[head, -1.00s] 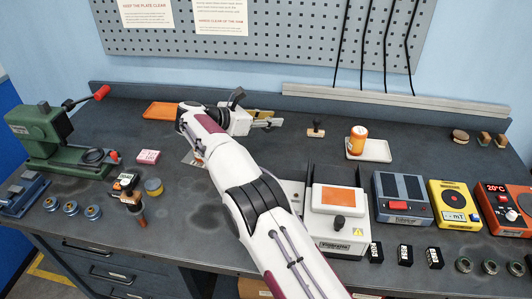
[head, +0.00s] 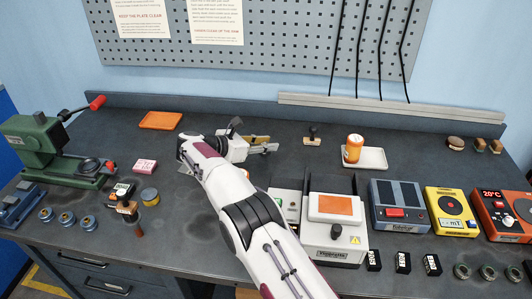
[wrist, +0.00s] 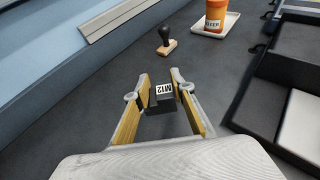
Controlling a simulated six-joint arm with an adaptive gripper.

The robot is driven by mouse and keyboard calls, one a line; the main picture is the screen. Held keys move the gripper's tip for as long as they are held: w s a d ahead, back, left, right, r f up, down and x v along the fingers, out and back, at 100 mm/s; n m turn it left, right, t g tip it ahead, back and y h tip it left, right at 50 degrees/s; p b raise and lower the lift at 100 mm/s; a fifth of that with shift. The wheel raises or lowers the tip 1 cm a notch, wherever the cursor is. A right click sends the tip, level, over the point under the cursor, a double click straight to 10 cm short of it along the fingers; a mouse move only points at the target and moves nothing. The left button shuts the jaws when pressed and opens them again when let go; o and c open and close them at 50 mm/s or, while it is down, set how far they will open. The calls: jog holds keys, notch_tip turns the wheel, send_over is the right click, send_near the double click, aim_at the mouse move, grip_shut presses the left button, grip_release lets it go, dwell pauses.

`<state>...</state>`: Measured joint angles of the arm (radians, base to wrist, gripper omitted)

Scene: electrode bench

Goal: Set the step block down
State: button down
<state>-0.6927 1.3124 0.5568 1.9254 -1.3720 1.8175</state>
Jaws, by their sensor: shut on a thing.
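In the head view my gripper (head: 268,146) is over the back middle of the dark bench (head: 350,115), left of the wooden stamp. The block is not clearly visible there among the fingers. I cannot tell whether its underside touches the bench top.
The stamp (head: 312,135) stands just right of my gripper. Beyond it an orange cup (head: 354,149) stands on a white tray (head: 375,160). An orange tray (head: 160,120) lies at the back left. A white device (head: 335,245) stands in front. Bare bench surrounds the gripper.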

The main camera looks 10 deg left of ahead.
aim_at(260, 154)
jog(key=shift+f, duration=1.75)
jog(key=shift+f, duration=0.15)
jog(key=c, duration=1.7)
grip_release()
jog(key=shift+v, duration=6.05)
